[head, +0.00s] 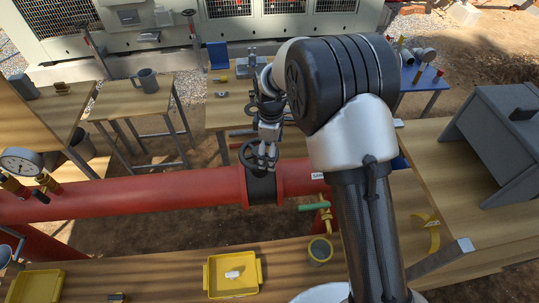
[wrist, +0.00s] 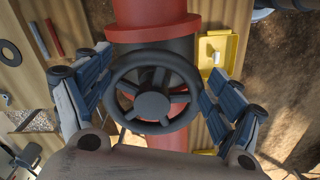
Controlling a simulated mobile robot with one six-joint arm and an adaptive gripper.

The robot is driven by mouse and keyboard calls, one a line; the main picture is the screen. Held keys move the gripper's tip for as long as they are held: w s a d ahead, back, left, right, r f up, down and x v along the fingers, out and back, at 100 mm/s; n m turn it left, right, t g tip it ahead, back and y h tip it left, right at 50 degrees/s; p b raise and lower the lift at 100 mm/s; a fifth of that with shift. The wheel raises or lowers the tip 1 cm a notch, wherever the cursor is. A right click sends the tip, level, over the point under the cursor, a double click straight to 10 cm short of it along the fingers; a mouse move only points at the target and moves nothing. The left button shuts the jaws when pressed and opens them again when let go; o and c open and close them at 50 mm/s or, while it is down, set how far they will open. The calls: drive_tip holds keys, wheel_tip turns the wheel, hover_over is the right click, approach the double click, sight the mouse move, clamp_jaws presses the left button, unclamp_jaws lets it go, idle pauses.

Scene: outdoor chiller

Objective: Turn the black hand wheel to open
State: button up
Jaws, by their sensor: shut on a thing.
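The black hand wheel (wrist: 152,105) faces the wrist camera, with its round hub and spokes visible. It sits on the black valve body (head: 262,188) in the red pipe (head: 140,194). In the head view, part of the wheel's rim (head: 244,157) shows left of my gripper (head: 264,158). In the wrist view, my gripper (wrist: 155,78) has one padded finger on each side of the wheel and is shut on it. The exact contact at the rim is hard to see.
A yellow tray (head: 207,281) with a white item stands on the front bench. A green-handled tap (head: 315,207) and a round gauge (head: 320,250) are right of the valve. A pressure gauge (head: 21,162) stands at left. A grey box (head: 497,140) is at right.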

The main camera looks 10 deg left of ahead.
sight(257, 141)
drive_tip(key=n, duration=0.2)
drive_tip(key=w+n, duration=0.1)
drive_tip(key=f+n+b, duration=0.1)
drive_tip(key=n, duration=0.1)
drive_tip(key=shift+w+n, duration=0.2)
drive_tip(key=shift+n, duration=0.1)
drive_tip(key=n, duration=0.2)
drive_tip(key=w+n, duration=0.1)
drive_tip(key=a+n, duration=0.1)
drive_tip(key=n, duration=0.1)
drive_tip(key=shift+w+r+n+b, duration=0.1)
drive_tip(key=shift+w+n+b, duration=0.1)
drive_tip(key=shift+n+b, duration=0.15)
drive_tip(key=n, duration=0.1)
drive_tip(key=a+n, duration=0.1)
drive_tip(key=n, duration=0.3)
drive_tip(key=shift+w+a, duration=0.4)
drive_tip(key=n, duration=0.1)
drive_tip(key=a+n, duration=0.1)
drive_tip(key=n, duration=0.3)
drive_tip(key=shift+a+n, duration=0.25)
drive_tip(key=shift+a, duration=0.1)
drive_tip(key=o, duration=0.6)
drive_tip(key=shift+o, duration=1.3)
drive_tip(key=shift+w+a, duration=0.15)
drive_tip(key=shift+o, duration=0.4)
drive_tip(key=shift+r, duration=0.15)
drive_tip(key=shift+w+r, duration=0.1)
